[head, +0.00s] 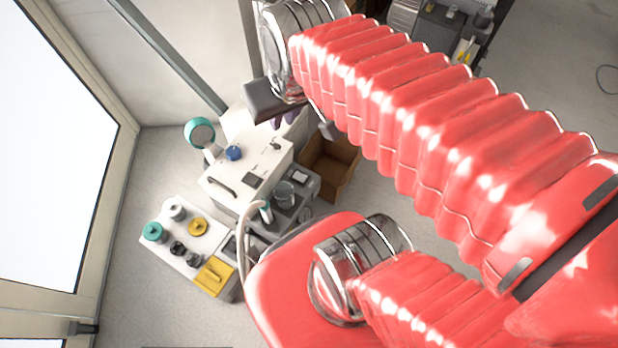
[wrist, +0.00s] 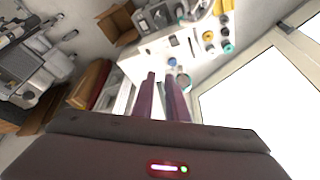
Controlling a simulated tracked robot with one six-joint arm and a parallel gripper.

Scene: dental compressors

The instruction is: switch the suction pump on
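A white cabinet (head: 245,172) with a blue knob (head: 234,153), a dark handle and a dark square panel stands near the wall. A grey unit with a clear jar (head: 284,194) sits against its front side; it looks like the suction pump, but I cannot be sure. No switch position is readable. In the wrist view the cabinet (wrist: 150,63), blue knob (wrist: 172,61) and grey unit (wrist: 157,15) lie beyond my fingertips. My gripper (head: 285,117) is above the cabinet's back end. In the wrist view my gripper's (wrist: 160,76) two purple fingers are apart with nothing between them.
A teal-ringed lamp or magnifier (head: 199,132) rises at the cabinet's left end. A cardboard box (head: 328,165) stands at its right. A white top (head: 190,240) carries teal, yellow and dark parts. A window (head: 50,130) is at left. Floor is clear at lower left.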

